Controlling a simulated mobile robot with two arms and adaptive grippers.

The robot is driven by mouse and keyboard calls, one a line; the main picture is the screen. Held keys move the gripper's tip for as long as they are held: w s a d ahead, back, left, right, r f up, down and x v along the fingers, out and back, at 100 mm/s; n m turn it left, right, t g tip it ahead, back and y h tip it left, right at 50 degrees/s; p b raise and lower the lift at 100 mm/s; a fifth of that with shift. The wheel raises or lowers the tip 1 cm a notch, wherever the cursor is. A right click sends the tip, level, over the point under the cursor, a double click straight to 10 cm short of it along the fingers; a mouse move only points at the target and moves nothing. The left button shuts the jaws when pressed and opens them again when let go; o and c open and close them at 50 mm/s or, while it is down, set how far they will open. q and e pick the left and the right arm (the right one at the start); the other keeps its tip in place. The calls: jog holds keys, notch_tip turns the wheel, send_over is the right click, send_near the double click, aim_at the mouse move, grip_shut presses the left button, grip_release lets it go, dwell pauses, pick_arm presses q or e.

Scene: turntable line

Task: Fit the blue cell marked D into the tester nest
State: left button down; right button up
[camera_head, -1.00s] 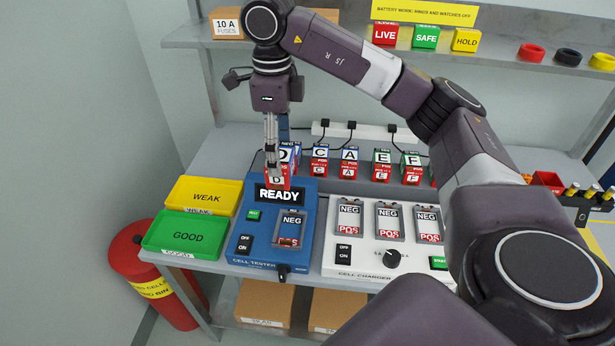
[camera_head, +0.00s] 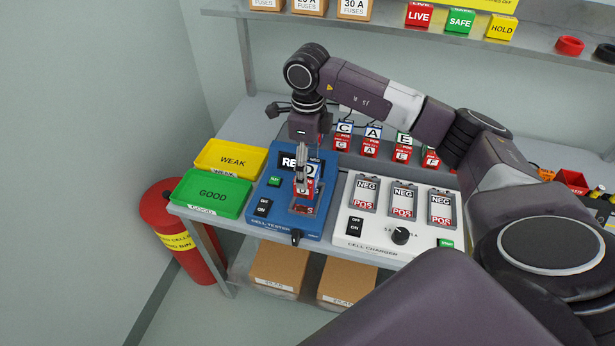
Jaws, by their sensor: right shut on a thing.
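The blue cell marked D (camera_head: 311,171), with a red lower part, is held upright in my right gripper (camera_head: 301,177), which is shut on it. The cell is over the tester nest (camera_head: 304,209) on the blue cell tester (camera_head: 269,217). The cell and fingers cover part of the nest and of the tester's display. I cannot tell whether the cell's lower end touches the nest. My left gripper is not in view.
The white cell charger (camera_head: 368,235) with three empty bays stands right of the tester. Yellow WEAK (camera_head: 232,160) and green GOOD (camera_head: 213,195) trays are at the left. Several cells (camera_head: 371,140) stand behind the charger. A shelf (camera_head: 390,30) runs above.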

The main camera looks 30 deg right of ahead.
jog(key=shift+w+f, duration=0.1)
jog(key=shift+f, duration=0.6)
notch_tip(320, 180, down, 4)
jog(key=shift+p, duration=0.65)
jog(key=shift+f, duration=0.15)
jog(key=shift+f+b, duration=0.2)
jog(key=shift+b, duration=0.1)
jog(key=o, duration=1.6)
jog(key=shift+r, duration=0.2)
